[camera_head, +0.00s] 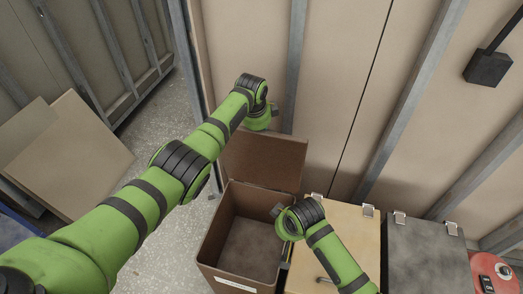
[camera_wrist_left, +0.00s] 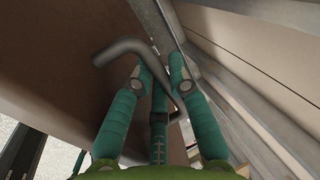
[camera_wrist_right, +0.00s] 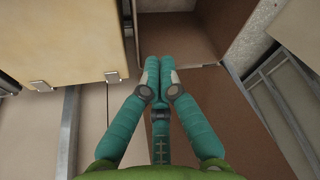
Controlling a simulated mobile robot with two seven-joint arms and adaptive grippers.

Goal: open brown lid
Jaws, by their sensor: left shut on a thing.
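The brown box (camera_head: 212,245) stands open below my arms, and its inside shows empty. Its brown lid (camera_head: 265,160) stands raised at the back of the box, near the wall. The lid also shows in the left wrist view (camera_wrist_left: 60,75). My left gripper (camera_wrist_left: 160,62) is at the lid's far side, shut on the bent grey lid handle (camera_wrist_left: 120,48). In the head view, my left wrist hides most of this gripper and the handle. My right gripper (camera_wrist_right: 158,62) is shut and empty, with its fingertips together, by the box's right rim (camera_head: 278,212).
A cream box (camera_head: 345,215) with a handle and a dark grey box (camera_head: 425,250) stand to the right of the brown box. A red thing (camera_head: 490,265) is at the far right. Panels (camera_head: 75,150) lean at the left. Speckled floor (camera_head: 165,125) is clear between.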

